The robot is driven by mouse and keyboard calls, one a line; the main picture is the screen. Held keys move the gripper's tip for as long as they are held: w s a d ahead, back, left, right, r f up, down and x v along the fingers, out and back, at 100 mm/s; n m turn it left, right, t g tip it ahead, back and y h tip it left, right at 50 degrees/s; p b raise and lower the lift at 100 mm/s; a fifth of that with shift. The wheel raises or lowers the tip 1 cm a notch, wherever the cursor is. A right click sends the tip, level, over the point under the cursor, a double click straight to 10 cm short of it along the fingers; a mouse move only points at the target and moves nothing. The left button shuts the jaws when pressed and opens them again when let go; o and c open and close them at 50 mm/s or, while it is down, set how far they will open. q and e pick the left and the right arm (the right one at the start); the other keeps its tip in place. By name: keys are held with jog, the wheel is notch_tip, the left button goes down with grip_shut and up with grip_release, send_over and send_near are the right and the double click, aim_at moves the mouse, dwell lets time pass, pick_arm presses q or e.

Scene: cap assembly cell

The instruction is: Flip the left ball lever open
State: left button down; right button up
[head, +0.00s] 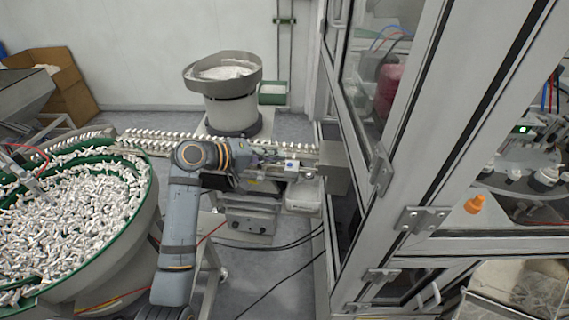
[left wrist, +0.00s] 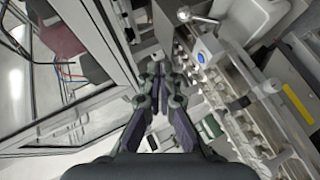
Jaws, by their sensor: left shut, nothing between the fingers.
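The ball lever shows in the left wrist view as a metal ball (left wrist: 184,14) on a short rod at the top of the feed rail. It sits by a block with a round blue label (left wrist: 201,57). My left gripper (left wrist: 159,72) is shut and empty, its fingertips apart from the ball, below and left of it in that view. In the head view my left gripper (head: 250,162) is beside the rail mechanism, partly hidden by my wrist. My right gripper is not in view.
A feed rail (head: 145,139) with white caps runs behind my arm. A large green-rimmed bowl (head: 148,205) of white parts stands left. A smaller bowl feeder (head: 230,105) stands behind. A framed glass cabinet (head: 340,200) stands close on the right.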

pick_arm(q)
jog(key=shift+s+a+r+b, duration=0.5)
jog(key=shift+s+a+r, duration=0.6)
jog(key=shift+r, duration=0.35)
jog(key=s+a+f+m+g+y, duration=0.1)
jog(key=s+a+f+y, duration=0.25)
jog(key=f, duration=0.55)
jog(key=s+a+f+y, duration=0.25)
jog(key=s+f, duration=0.25)
jog(key=f, duration=0.3)
jog(key=s+a+f+m+g+y, duration=0.1)
jog(key=s+a+f+m+y, duration=0.15)
jog(key=s+a+f, duration=0.45)
jog(key=s+a+f+m+g+y, duration=0.1)
jog(key=s+a+f+g+y, duration=0.2)
jog(key=s, duration=0.7)
notch_tip(320, 180, down, 26)
jog(key=s+a+y+b, duration=0.1)
jog(key=s+a, duration=0.2)
jog(key=s+f+g, duration=0.1)
jog(key=s+f, duration=1.6)
jog(key=s, duration=0.1)
jog(key=shift+a+f+n+b, duration=0.15)
jog(key=shift+a+n+b, duration=0.15)
jog(key=shift+n+b, duration=0.15)
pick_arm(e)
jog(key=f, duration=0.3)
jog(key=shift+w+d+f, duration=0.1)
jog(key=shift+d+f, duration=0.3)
